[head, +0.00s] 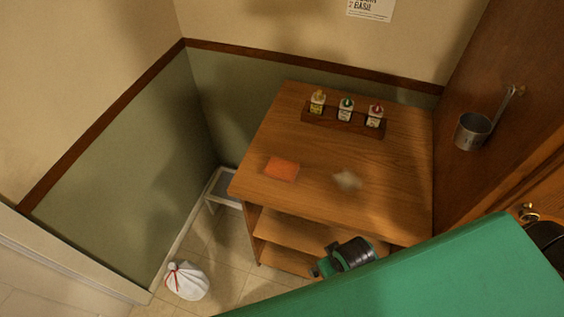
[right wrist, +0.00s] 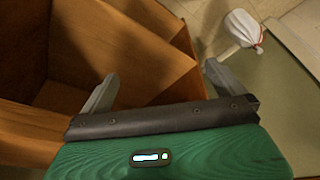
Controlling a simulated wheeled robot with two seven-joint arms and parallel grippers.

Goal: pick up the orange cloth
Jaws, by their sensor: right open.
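The orange cloth (head: 281,169) lies flat on the left part of the wooden counter top (head: 300,205) in the head view. My right gripper shows in the right wrist view (right wrist: 160,92) with its two fingers spread apart and nothing between them. It faces the open wooden shelves (right wrist: 110,50), below the counter top. In the head view part of my green and black arm (head: 345,258) is in front of the counter's front side, apart from the cloth. The cloth does not show in the right wrist view. My left gripper is not seen.
A pale crumpled thing (head: 347,181) lies right of the cloth. A wooden rack (head: 343,123) with three small bottles stands at the counter's back. A metal cup (head: 473,131) hangs on the right wall. A white tied bag (head: 186,281) and a low stool (head: 222,187) are on the floor.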

